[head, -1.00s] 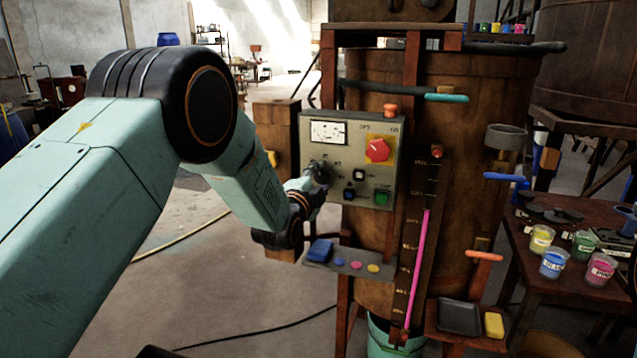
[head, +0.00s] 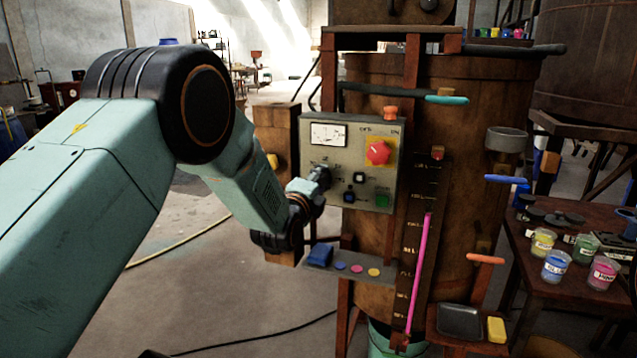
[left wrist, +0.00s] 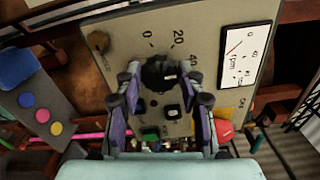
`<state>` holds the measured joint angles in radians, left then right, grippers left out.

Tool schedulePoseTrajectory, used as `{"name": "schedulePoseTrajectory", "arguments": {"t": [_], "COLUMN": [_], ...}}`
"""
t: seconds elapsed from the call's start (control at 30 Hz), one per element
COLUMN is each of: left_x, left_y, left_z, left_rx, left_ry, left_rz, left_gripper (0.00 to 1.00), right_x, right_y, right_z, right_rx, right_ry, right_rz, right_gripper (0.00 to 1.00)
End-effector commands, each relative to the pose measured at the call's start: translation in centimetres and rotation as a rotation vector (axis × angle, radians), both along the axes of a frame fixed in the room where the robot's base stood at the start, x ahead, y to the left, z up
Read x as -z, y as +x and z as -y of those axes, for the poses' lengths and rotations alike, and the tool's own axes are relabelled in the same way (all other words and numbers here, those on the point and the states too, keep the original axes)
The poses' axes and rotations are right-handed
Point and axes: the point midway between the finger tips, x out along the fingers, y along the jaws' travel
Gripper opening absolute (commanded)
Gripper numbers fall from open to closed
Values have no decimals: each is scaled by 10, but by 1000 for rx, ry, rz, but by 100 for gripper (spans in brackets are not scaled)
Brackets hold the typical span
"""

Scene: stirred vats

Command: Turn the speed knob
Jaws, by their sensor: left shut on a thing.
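The speed knob (left wrist: 158,72) is a dark round knob on the grey control panel (head: 287,160), with the marks 0, 20 and 40 around it in the left wrist view. My left gripper (head: 319,177) reaches the panel's left side. In the left wrist view its two fingers (left wrist: 160,76) stand on either side of the knob and are shut on it. My right gripper is not in view.
A small shelf (head: 318,262) with coloured discs is below. A wooden vat (head: 480,130) stands behind, with paint cups on a table (head: 525,240) at right.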

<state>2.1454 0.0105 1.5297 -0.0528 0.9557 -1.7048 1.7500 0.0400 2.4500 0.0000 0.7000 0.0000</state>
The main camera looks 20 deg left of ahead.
Motion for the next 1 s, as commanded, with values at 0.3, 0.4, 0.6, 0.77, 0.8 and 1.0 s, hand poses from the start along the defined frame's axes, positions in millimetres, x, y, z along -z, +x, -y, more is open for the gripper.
{"name": "schedulePoseTrajectory", "arguments": {"t": [0.3,0.4,0.6,0.77,0.8,1.0], "left_x": [0,0,0,0,0,1], "left_y": [0,0,0,0,0,-9], "left_z": [0,0,0,0,0,0], "left_rx": [0,0,0,0,0,0], "left_ry": [0,-1,-1,-1,-1,-1], "left_rz": [1,1,0,0,0,-2], "left_gripper": [40,49,62,62,62,62], "right_x": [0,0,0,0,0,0], "right_y": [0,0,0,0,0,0], "right_z": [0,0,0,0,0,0], "right_rx": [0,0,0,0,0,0], "right_ry": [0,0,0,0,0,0], "right_rz": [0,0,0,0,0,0], "right_gripper": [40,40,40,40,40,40]}}
